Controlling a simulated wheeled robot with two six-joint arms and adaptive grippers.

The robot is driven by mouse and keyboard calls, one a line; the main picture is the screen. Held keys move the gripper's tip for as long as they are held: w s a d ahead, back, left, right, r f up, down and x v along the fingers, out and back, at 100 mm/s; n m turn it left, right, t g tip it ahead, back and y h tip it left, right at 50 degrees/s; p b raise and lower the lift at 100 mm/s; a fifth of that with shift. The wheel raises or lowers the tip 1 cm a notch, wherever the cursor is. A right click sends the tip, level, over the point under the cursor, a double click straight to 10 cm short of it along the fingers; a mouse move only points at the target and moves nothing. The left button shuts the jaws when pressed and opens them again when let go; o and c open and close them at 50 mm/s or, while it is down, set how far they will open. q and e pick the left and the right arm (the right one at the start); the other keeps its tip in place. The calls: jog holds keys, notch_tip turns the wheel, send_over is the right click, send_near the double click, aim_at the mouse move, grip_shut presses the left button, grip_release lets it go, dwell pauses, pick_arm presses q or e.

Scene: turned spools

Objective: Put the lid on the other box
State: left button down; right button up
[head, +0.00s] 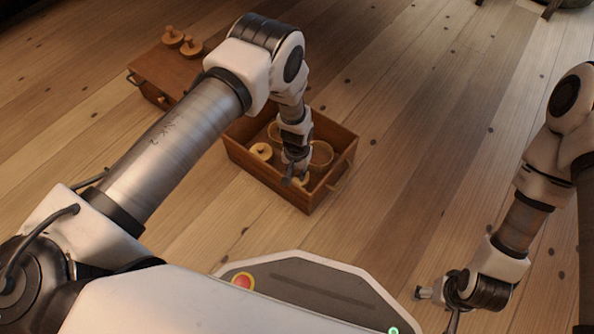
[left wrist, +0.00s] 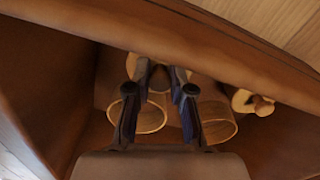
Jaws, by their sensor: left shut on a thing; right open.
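A brown wooden box (head: 150,95) at the upper left of the head view has a flat top, which looks like a lid; two turned spools (head: 181,40) stand on it. An open brown box (head: 262,178) is in the middle, with a handle on its right side. My left gripper (head: 295,180) reaches down inside the open box, shut on a small pale wooden spool (left wrist: 158,80) near the wall. The fingers hide part of the spool. My right gripper (head: 432,293) is open and empty at the lower right, away from both boxes.
Inside the open box are another spool (head: 261,151) and two round wooden bowls or rings (head: 321,155), partly hidden by my left arm. They also show in the left wrist view (left wrist: 215,122). The plank floor (head: 430,140) to the right is clear.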

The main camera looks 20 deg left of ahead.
aim_at(297, 172)
dwell(0.3)
pick_arm(q)
jog(key=c, duration=0.5)
grip_release()
jog(key=shift+c, duration=0.2)
jog(key=shift+r+p, duration=0.7)
jog(key=shift+p, duration=0.05)
notch_tip(297, 172, up, 7)
jog(key=p, duration=0.6)
dwell(0.9)
